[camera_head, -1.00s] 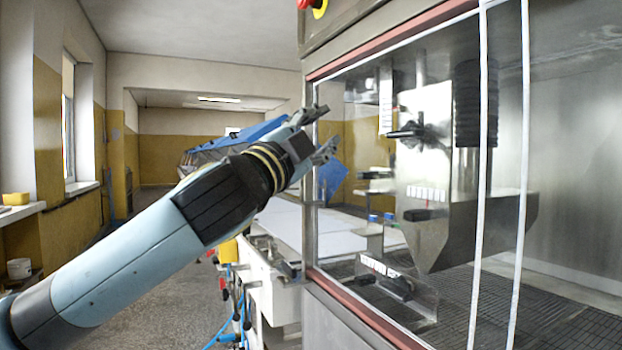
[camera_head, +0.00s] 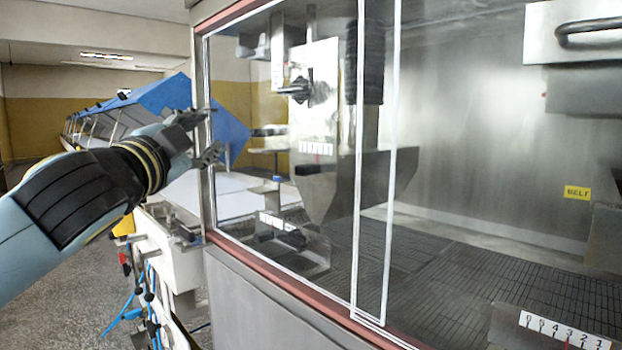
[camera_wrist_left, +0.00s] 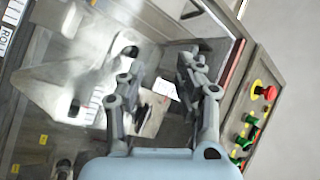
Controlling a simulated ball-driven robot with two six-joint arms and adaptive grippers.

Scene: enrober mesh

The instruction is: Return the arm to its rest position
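My left arm is pale blue with black and tan bands and comes in from the left in the head view. Its left gripper (camera_head: 209,133) is beside the left upright of the machine's glazed frame; whether it touches cannot be told. The two grey fingers are spread apart with nothing between them. The wrist view also shows the left gripper (camera_wrist_left: 163,58) open and empty, with the glazed machine beyond it. My right arm and gripper are in neither view.
The steel enrober (camera_head: 250,300) fills the right, with white-edged clear panels and a dark wire mesh belt (camera_head: 440,270) inside. A blue-covered conveyor (camera_head: 150,98) runs behind my arm. Coloured buttons (camera_wrist_left: 243,140) show in the wrist view. Floor (camera_head: 75,285) is open at lower left.

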